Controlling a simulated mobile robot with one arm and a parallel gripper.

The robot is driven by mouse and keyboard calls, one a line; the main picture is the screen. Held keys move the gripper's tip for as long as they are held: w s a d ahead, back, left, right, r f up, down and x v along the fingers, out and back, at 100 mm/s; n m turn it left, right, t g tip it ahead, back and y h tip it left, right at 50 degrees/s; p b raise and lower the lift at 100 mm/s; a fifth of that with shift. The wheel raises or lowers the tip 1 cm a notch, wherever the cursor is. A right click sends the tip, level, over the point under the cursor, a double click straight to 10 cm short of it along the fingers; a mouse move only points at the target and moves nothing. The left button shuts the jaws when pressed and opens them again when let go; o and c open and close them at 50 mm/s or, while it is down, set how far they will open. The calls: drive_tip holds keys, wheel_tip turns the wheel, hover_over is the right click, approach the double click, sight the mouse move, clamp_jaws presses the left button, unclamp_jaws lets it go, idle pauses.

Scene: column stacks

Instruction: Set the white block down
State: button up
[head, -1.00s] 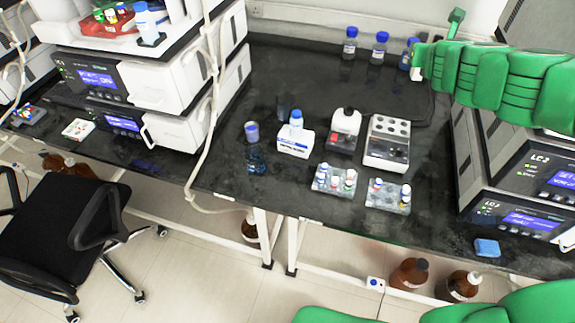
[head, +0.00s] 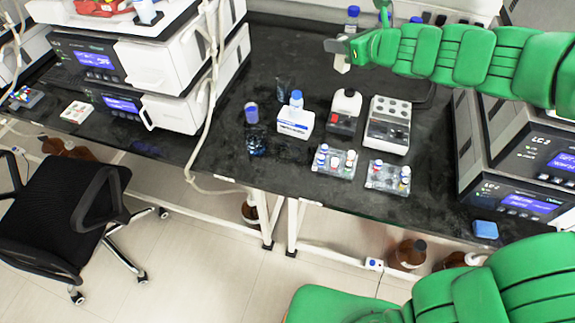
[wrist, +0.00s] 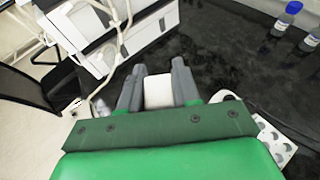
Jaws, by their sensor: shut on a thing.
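The white block (head: 341,61) hangs under my gripper (head: 338,47) above the black bench in the head view. In the wrist view the white block (wrist: 158,91) sits between the two grey fingers of my gripper (wrist: 157,92), which are shut on it. The block is in the air, with the dark bench top (wrist: 215,70) behind it. Its upper part is hidden by the fingers in the head view.
Below stand a white box (head: 295,122), a red-and-white device (head: 345,110), a mixer block (head: 388,125) and two vial racks (head: 334,162) (head: 388,177). A blue-capped bottle (head: 352,18) stands at the back. LC instruments (head: 520,190) flank the right. The back left of the bench is bare.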

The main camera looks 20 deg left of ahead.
drive_tip(key=shift+s+a+r+n+g+y, duration=1.35)
drive_tip(key=shift+s+a+n+g, duration=2.35)
drive_tip(key=shift+s+a, duration=1.9)
drive_tip(key=shift+h, duration=0.25)
drive_tip(key=f, duration=3.4)
drive_tip(key=shift+s+d+f, duration=0.15)
drive_tip(key=shift+s+d, duration=0.1)
drive_tip(key=o, duration=1)
drive_tip(key=shift+f, duration=0.1)
drive_tip(key=shift+v, duration=6.1)
drive_tip(key=shift+w, duration=0.15)
